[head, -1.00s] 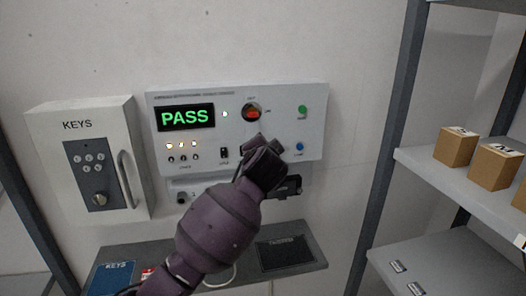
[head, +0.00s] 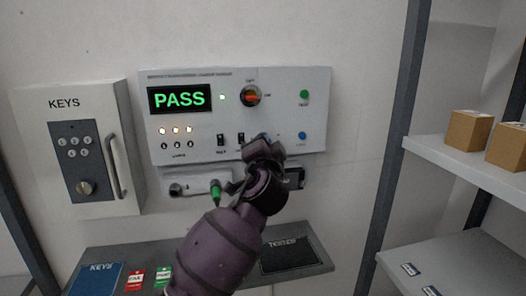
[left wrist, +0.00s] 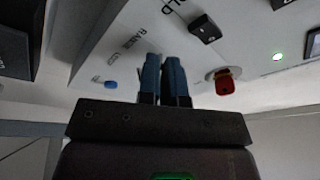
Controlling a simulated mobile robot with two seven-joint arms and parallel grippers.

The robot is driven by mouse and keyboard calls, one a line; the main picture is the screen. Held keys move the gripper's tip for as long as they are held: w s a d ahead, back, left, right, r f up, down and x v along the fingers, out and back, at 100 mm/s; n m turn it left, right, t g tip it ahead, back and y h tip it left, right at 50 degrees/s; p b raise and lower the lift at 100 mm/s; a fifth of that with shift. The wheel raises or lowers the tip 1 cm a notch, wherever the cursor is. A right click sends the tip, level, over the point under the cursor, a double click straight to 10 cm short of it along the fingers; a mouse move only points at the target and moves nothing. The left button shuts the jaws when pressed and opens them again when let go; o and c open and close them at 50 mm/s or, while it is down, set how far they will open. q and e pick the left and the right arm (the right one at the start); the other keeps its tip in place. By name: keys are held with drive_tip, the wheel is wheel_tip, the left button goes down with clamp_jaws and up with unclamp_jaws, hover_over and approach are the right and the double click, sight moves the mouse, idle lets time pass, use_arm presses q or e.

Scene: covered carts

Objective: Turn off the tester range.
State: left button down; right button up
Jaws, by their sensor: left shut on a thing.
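The tester panel (head: 282,84) hangs on the wall, its display (head: 179,98) reading PASS in green. Two black rocker switches (head: 220,140) show in its lower middle. My left gripper (head: 263,146) is at the panel's lower edge, just right of them. In the left wrist view my blue-tipped fingers (left wrist: 163,78) are close together against the panel face beside the printed word RANGE (left wrist: 130,38). They hide the range switch, which they appear to be shut on; its position cannot be seen. Another black switch (left wrist: 205,28) is beside them. My right gripper is not in view.
A red-orange knob (head: 251,96) sits above the switches, with a green button (head: 304,94) and blue button (head: 302,136) to the right. A KEYS box (head: 72,118) is left. A shelf (head: 312,259) lies below; a rack with cartons (head: 467,130) stands right.

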use_arm(q)
drive_tip(key=shift+r, duration=0.1)
drive_tip(key=c, duration=1.6)
unclamp_jaws()
drive_tip(key=shift+o, duration=0.2)
drive_tip(key=v, duration=1.1)
